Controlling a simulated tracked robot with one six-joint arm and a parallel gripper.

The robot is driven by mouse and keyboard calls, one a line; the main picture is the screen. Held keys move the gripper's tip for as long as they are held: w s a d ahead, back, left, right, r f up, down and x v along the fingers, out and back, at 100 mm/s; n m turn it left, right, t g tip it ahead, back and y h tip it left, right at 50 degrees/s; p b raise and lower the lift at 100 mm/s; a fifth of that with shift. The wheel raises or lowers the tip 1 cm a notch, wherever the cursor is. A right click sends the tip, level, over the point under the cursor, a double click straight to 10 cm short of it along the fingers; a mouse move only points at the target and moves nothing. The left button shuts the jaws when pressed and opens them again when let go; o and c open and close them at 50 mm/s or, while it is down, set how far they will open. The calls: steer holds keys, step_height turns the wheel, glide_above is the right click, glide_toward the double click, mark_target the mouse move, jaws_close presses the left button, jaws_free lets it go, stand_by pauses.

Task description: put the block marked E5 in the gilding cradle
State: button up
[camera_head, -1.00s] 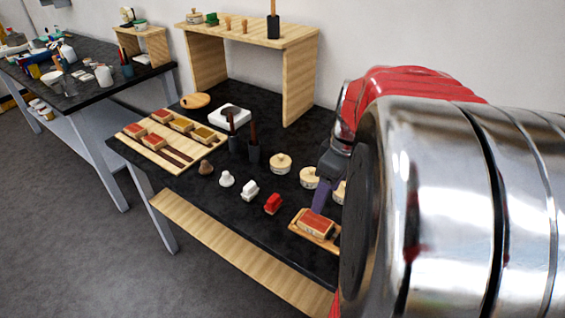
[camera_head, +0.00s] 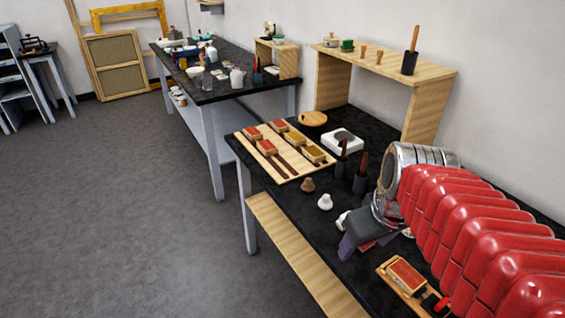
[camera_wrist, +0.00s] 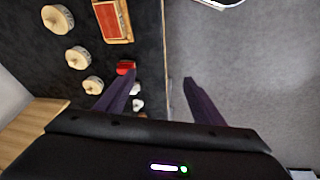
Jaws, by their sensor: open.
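No E5 marking is readable. Several blocks with red or ochre tops sit on a slatted wooden board (camera_head: 262,160) on the black table. Another red-topped block (camera_head: 405,275) sits in a small wooden tray (camera_head: 385,268) nearer the front right. They also show in the wrist view as a red-topped block (camera_wrist: 112,20) in a wooden tray (camera_wrist: 130,38). I cannot tell which thing is the gilding cradle. My gripper (camera_head: 365,248) is open and empty above the front edge of the table, left of the tray. Its purple fingers (camera_wrist: 160,95) are spread wide in the wrist view.
A small red object (camera_wrist: 126,67) and white pieces lie near one finger. Round pale pots (camera_wrist: 56,19) stand on the table. Behind are dark cups with handles (camera_head: 360,180), a white square dish (camera_head: 342,143) and a wooden shelf (camera_head: 430,110). Floor (camera_head: 120,190) lies clear left.

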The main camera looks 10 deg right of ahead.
steer(key=s+a+r+m+t, duration=0.1)
steer(key=s+a+t, duration=0.1)
steer(key=a, duration=0.6)
steer(key=shift+s+a+m+y, duration=0.3)
steer(key=shift+s+a, duration=0.1)
steer(key=shift+s, duration=0.15)
steer(key=shift+r, duration=0.1)
